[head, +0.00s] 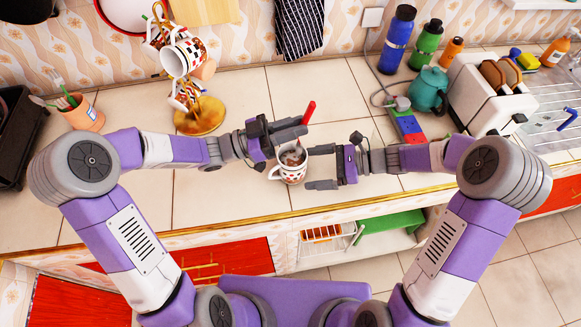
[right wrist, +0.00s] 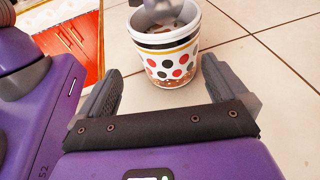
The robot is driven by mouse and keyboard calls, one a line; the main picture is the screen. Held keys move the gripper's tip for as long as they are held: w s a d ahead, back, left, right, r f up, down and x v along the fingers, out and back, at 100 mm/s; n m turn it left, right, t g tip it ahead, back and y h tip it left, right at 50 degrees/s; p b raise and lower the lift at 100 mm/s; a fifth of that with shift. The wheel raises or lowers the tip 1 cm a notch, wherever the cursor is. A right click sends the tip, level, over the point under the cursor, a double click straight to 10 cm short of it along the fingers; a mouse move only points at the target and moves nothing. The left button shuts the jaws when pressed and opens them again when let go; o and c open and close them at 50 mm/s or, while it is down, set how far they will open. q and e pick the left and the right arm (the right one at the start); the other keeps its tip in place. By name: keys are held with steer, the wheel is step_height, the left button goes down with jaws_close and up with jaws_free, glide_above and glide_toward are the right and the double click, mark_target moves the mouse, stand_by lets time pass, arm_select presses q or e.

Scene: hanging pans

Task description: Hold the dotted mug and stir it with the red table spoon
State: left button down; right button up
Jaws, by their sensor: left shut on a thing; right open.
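The dotted mug (head: 289,174), white with red and black dots, stands upright on the counter with brownish contents; it also shows in the right wrist view (right wrist: 166,66). My left gripper (head: 302,127) is shut on the red table spoon (head: 309,112), just above the mug. The red handle points up out of the fingers; the spoon's lower part is mostly hidden. A grey part reaches into the mug's mouth in the right wrist view, but I cannot tell whether it is spoon or finger. My right gripper (head: 311,168) is open at the mug's right, its fingers (right wrist: 161,80) spread toward either side of it.
A mug tree (head: 202,116) with hanging mugs stands behind on the left, an orange utensil cup (head: 84,113) farther left. Behind right are a teal kettle (head: 428,90), a toaster (head: 490,95), bottles (head: 397,40) and a power strip (head: 407,124). The counter left of the mug is clear.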

mark_target(305, 169)
steer(key=b+x, duration=0.2)
steer(key=x, duration=0.4)
steer(key=shift+s+a+f, duration=0.1)
steer(key=shift+a+f, duration=0.1)
steer(key=shift+a, duration=0.45)
steer(key=shift+s+a, duration=0.1)
steer(key=c, duration=0.8)
